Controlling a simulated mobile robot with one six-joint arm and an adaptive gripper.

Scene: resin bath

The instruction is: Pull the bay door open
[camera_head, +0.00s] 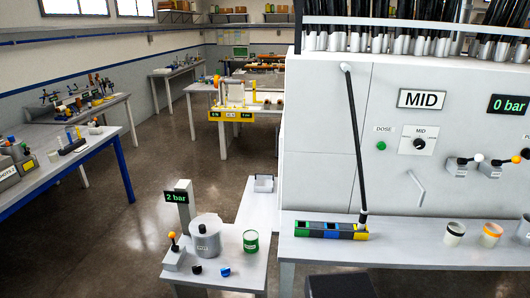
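The bay door seems to be a panel in the front of the large light grey cabinet (325,110), but I cannot tell which panel. Thin seams divide the front. A slanted grey bar handle (417,188) sits low on the right-hand panel (395,172), above the bench. That panel looks shut, flush with the front. My gripper is not in view.
Levers (458,165) and a dose button (381,146) are nearby. Floor (120,250) is clear left.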

